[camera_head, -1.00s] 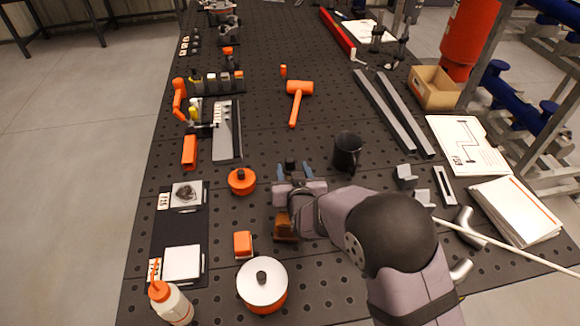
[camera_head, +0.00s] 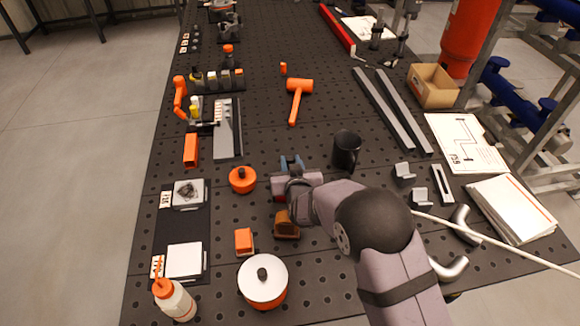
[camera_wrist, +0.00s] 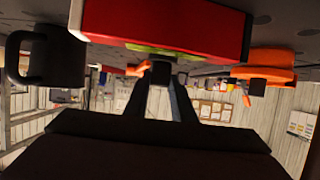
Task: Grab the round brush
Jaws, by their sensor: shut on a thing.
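My gripper (camera_head: 291,163) is low over the table, left of the black mug, with its fingertips drawn close together. In the wrist view, my gripper (camera_wrist: 159,90) is shut on a small dark round piece (camera_wrist: 160,73). I take this piece to be the round brush, but most of it is hidden and I cannot tell its full shape. It is close to the table surface; I cannot tell whether it touches. A red block (camera_wrist: 165,22) with a pale end lies very near the wrist camera; only a bit of red shows under my wrist in the head view.
The black mug (camera_head: 346,149) stands right of my gripper. An orange round pot with a dark knob (camera_head: 242,180) stands to its left. A brown block (camera_head: 286,226), an orange block (camera_head: 244,241) and a white-lidded pot (camera_head: 263,281) are nearer. An orange mallet (camera_head: 295,97) lies beyond.

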